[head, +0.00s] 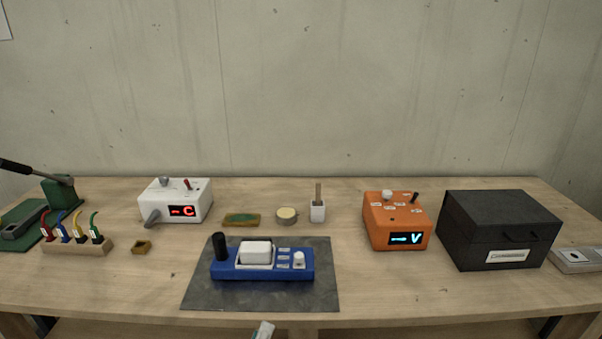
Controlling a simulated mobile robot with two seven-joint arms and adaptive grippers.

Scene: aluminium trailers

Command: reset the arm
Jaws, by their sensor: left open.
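My left gripper (263,331) shows only as a small pale tip at the bottom edge, in front of the table's front edge and apart from everything on the table. It is open, with nothing seen in it; most of it is cut off by the frame. My right gripper is out of view.
On the wooden table, a blue device (262,276) lies on a grey mat (205,300). Behind it stand a white meter (160,197), an orange meter (384,232) and a white brush cup (317,213). A black box (480,235) is at right, a green lever press (60,192) at left.

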